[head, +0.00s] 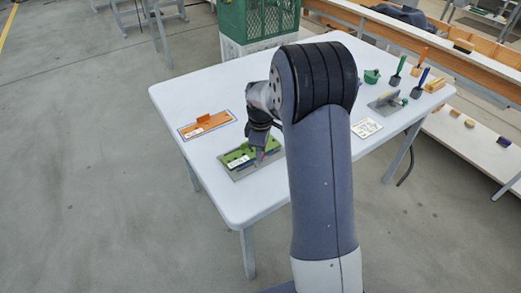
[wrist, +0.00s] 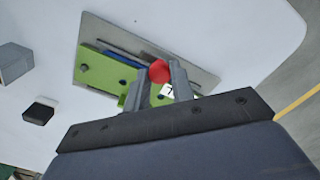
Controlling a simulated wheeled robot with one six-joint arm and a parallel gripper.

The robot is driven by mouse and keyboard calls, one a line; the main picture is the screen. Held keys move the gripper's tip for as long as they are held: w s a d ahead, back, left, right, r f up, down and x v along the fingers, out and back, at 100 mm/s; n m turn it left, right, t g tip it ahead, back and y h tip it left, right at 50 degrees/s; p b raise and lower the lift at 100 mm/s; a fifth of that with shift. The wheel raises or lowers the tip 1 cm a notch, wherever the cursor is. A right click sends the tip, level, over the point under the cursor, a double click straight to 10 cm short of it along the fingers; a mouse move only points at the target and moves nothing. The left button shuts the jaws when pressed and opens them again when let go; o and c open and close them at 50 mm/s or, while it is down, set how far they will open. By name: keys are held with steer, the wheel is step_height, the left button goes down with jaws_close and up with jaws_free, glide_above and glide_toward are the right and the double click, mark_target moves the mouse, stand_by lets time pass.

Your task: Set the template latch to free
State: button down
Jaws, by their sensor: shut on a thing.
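The green template plate (head: 235,156) lies on a grey base plate (head: 246,173) on the white table. In the wrist view the green plate (wrist: 97,71) shows dark holes and a blue strip beside it, on the grey base (wrist: 190,66). A round red knob (wrist: 159,71), apparently the latch's handle, sits between my fingertips. My gripper (wrist: 161,80) is shut on this red knob. A small white label (wrist: 167,91) with a partly hidden mark shows between the fingers. The fingers cover part of the plate, so the latch's setting cannot be read.
An orange plate (head: 210,122) lies to the left on the table (head: 212,82). A white card (head: 366,127), a grey fixture (head: 385,104), a green cup (head: 372,76) and several upright handled tools stand to the right. A green crate (head: 258,18) is behind the table.

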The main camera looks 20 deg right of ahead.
steer(key=c, duration=1.2)
jaws_free()
step_height(320, 180, up, 11)
steer(key=shift+f, duration=0.1)
step_height(320, 180, down, 11)
steer(key=shift+r, duration=0.1)
steer(key=shift+n, duration=0.3)
